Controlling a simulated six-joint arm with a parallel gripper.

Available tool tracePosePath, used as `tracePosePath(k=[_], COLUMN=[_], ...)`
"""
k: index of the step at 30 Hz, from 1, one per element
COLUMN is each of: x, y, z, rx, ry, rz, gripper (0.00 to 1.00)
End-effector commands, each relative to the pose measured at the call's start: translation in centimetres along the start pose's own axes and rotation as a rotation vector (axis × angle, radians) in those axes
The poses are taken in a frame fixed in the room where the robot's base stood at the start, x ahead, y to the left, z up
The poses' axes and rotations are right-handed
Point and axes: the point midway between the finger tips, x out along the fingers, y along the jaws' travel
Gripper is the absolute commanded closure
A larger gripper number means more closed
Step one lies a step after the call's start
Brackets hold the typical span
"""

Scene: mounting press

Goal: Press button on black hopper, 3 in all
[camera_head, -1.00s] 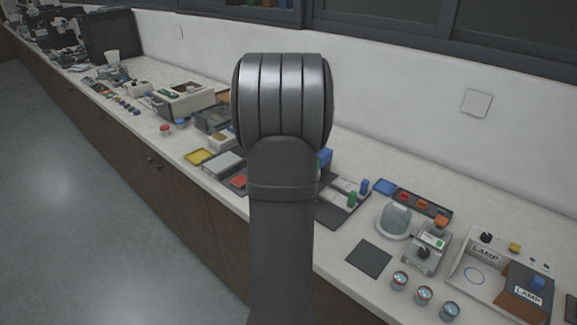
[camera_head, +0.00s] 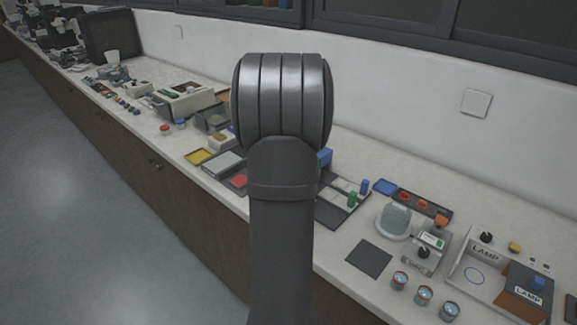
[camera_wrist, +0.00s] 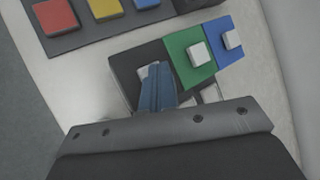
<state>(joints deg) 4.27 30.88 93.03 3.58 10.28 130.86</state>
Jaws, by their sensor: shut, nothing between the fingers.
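In the wrist view, the black hopper (camera_wrist: 125,67) is a dark square-topped block in the middle. Its pale button (camera_wrist: 146,71) is partly hidden behind my fingers. My gripper (camera_wrist: 156,72) is shut and empty, with its bluish fingertips over the black top beside or on the button; I cannot tell whether they touch it. A green block (camera_wrist: 183,69) and a blue block (camera_wrist: 219,52), each with a pale button, stand to the right of the black one. In the head view, my own arm hides the gripper and the black hopper.
A dark tray (camera_wrist: 82,42) with red (camera_wrist: 55,16), yellow (camera_wrist: 105,7) and blue pads lies at the upper left of the wrist view. In the head view, a lamp box (camera_head: 484,255), a dark mat (camera_head: 369,258) and several small jars (camera_head: 424,295) stand at the right.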

Motion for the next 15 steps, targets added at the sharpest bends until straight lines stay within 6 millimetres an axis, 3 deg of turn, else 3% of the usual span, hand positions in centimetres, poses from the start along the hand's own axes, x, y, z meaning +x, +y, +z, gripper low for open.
tracePosePath(k=[15], x=[-0.91], y=[-0.67], z=[0.65], rx=[0.001], ry=[0.0], rz=[0.0], gripper=[1.0])
